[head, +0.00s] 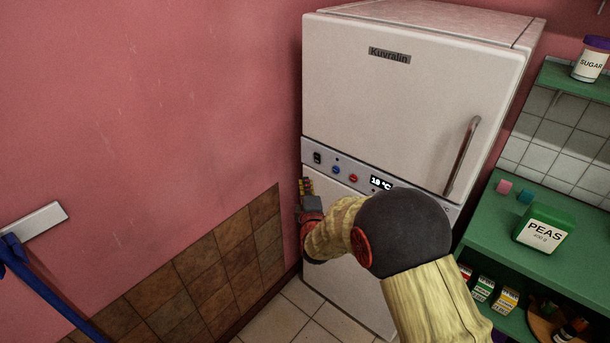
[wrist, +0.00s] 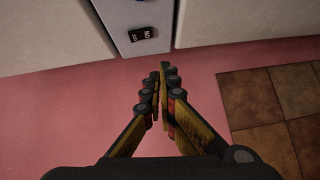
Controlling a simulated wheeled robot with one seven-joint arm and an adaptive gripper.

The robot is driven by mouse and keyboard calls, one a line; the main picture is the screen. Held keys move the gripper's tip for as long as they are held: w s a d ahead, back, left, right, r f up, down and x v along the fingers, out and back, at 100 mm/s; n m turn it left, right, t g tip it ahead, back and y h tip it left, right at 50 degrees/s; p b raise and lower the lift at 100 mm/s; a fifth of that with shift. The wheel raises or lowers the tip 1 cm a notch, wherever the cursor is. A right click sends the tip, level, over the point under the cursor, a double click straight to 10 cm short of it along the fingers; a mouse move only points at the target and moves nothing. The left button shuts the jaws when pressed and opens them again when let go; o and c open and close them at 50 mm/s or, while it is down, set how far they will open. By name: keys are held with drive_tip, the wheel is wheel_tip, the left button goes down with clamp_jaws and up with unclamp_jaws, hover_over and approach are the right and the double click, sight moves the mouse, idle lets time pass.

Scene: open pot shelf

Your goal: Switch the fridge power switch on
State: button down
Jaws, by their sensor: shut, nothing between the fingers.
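The white fridge (head: 415,85) stands against the pink wall, with a grey control panel (head: 350,172) between its upper and lower doors. The black power switch (head: 317,157) is at the panel's left end. In the wrist view the switch (wrist: 142,34) shows ON/OFF lettering; I cannot tell which way it is set. My gripper (head: 306,186) is shut and empty, just below the switch in the head view. In the wrist view its fingertips (wrist: 163,72) point toward the panel, a little apart from the switch.
A blue knob (head: 336,170), a red knob (head: 353,178) and a lit display (head: 380,183) reading about 18 °C sit along the panel. The pink wall (head: 200,110) is close on the left. A green shelf (head: 495,235) with a PEAS box (head: 544,231) stands at right.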

drive_tip(key=s, duration=0.3)
drive_tip(key=s+p, duration=0.1)
drive_tip(key=shift+s+d+f, duration=0.25)
drive_tip(key=shift+s+d, duration=0.15)
